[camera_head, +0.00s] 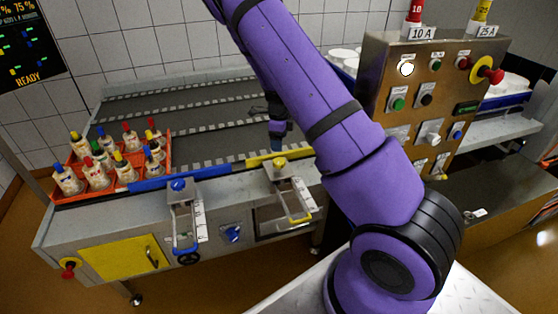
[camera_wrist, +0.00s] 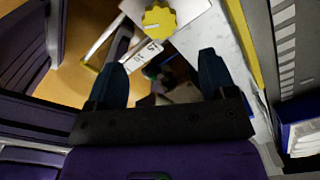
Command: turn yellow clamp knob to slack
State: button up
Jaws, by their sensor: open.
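The yellow clamp knob (camera_head: 280,162) sits on top of a metal clamp bracket at the front edge of the conveyor, by a yellow guide rail (camera_head: 268,157). In the wrist view the yellow knob (camera_wrist: 159,20) is a scalloped disc with a pale line on its face. My gripper (camera_head: 276,140) is above and behind the knob, mostly hidden by my purple arm. In the wrist view my gripper (camera_wrist: 160,68) shows two dark fingers spread apart with nothing between them. The knob lies ahead of the fingertips, roughly midway between them sideways, and not touching.
A similar clamp with a blue knob (camera_head: 178,185) and blue rail (camera_head: 180,176) stands to the left. An orange crate (camera_head: 95,192) holds several bottles with coloured tops. A metal control panel (camera_head: 420,110) with buttons and a red emergency knob rises at the right. The conveyor (camera_head: 190,115) is otherwise bare.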

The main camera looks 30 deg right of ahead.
aim_at(279, 161)
notch_tip(279, 161, down, 10)
jog(key=shift+r, duration=0.2)
jog(key=shift+c, duration=0.2)
jog(key=c, duration=0.9)
